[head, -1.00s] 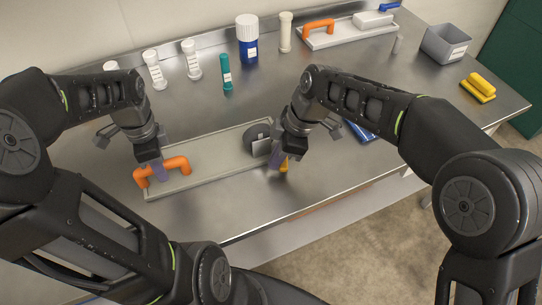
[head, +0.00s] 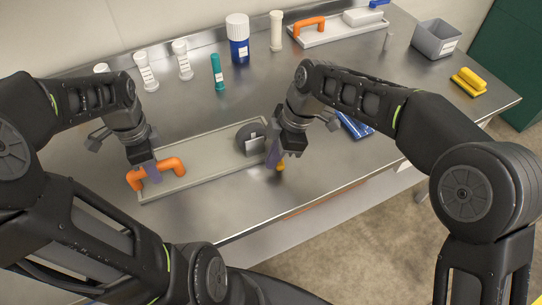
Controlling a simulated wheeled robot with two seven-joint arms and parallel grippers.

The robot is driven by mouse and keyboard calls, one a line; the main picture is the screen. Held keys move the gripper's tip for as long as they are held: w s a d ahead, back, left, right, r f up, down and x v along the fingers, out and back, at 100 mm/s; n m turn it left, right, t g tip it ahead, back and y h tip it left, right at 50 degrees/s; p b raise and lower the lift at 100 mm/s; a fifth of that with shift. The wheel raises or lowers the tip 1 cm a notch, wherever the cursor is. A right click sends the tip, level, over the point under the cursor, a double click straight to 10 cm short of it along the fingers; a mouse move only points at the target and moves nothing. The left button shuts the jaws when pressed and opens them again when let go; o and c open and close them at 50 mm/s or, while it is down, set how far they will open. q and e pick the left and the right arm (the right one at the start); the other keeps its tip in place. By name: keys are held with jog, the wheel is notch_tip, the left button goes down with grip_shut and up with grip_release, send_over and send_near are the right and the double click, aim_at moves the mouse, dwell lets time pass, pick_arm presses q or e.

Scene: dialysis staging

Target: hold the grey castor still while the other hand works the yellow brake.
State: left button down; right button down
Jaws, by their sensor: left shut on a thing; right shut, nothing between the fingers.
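The grey castor (head: 248,134) stands at the right end of a pale tray-like base (head: 205,152) on the steel table. An orange handle (head: 170,164) is fixed at the base's left end. My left gripper (head: 152,172) is shut on the orange handle, its fingers across the bar. The yellow brake (head: 281,165) shows only as a small patch just below and right of my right gripper, which hides most of it. My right gripper (head: 272,154) is shut and empty beside the castor's right side, pointing down. I cannot tell if it touches the brake.
Behind stand several white-capped bottles (head: 146,72), a teal tube (head: 217,72) and a blue jar (head: 238,40). A second base (head: 340,30) with an orange handle lies at the back. A grey bin (head: 436,40) and yellow block (head: 468,82) are right. A blue packet (head: 355,125) lies near my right arm.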

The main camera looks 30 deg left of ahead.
jog(key=shift+w+d+n, duration=0.3)
jog(key=shift+d+n, duration=0.3)
jog(key=shift+n, duration=0.1)
jog(key=shift+w+d, duration=0.95)
pick_arm(q)
jog(key=shift+s, duration=0.1)
pick_arm(e)
jog(key=shift+w+d, duration=0.1)
jog(key=shift+w, duration=0.1)
jog(key=shift+s+a, duration=0.3)
jog(key=shift+a, duration=0.6)
jog(key=shift+s, duration=0.1)
